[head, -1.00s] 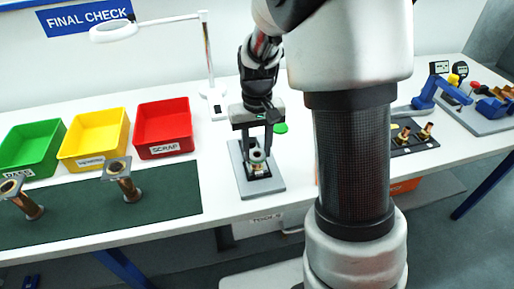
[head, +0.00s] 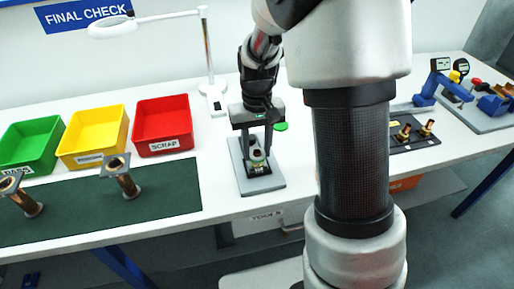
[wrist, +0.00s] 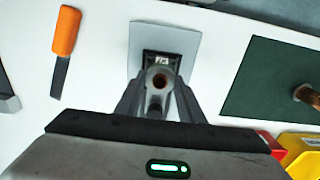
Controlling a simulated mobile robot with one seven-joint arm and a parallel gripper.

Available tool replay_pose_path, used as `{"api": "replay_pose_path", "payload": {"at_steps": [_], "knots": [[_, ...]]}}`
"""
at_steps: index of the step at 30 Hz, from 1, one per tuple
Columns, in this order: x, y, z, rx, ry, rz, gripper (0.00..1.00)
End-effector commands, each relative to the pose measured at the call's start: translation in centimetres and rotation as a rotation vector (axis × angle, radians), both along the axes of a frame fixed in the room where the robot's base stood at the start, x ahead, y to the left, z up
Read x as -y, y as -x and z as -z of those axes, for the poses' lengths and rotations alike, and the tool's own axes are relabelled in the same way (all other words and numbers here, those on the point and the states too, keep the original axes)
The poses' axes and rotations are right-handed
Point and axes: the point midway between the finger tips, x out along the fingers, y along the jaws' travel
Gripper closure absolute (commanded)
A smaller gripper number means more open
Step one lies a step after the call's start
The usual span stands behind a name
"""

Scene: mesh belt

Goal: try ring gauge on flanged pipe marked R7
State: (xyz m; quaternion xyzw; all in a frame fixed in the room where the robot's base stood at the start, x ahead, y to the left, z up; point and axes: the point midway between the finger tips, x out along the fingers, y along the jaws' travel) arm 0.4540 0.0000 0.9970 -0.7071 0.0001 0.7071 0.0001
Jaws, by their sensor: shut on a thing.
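My gripper (head: 257,142) points down over the grey base plate (head: 270,184) at mid-table. It is shut on a small grey ring-shaped part, which looks like the ring gauge (wrist: 156,100). In the wrist view this part lies between the fingertips, close against the round copper-coloured mouth of a pipe (wrist: 160,79). The pipe appears upright on the plate. I cannot tell whether the ring is around the pipe or just above it. A dark square with a white marking (wrist: 162,58) sits beside the pipe; the marking is not legible. The fingers hide part of the pipe.
Two flanged pipes (head: 124,180) stand on the dark green mat (head: 165,205) at left. Behind it are green (head: 30,147), yellow (head: 95,136) and red (head: 162,124) bins. A lamp (head: 207,60) rises behind the plate. An orange-handled tool (wrist: 66,32) lies nearby.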

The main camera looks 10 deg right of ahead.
Motion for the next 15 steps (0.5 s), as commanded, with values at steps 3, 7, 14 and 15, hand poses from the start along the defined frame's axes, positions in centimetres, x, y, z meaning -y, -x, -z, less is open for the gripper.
{"api": "replay_pose_path", "payload": {"at_steps": [3,7,14,15], "knots": [[0.0,-0.03,-0.04,0.001,0.0,0.0,0.92],[0.0,-0.03,-0.2,0.001,0.0,0.0,0.92],[0.01,-0.04,-0.9,0.001,0.0,0.0,0.92],[0.01,-0.04,-1.02,0.001,0.0,0.0,0.92]]}}
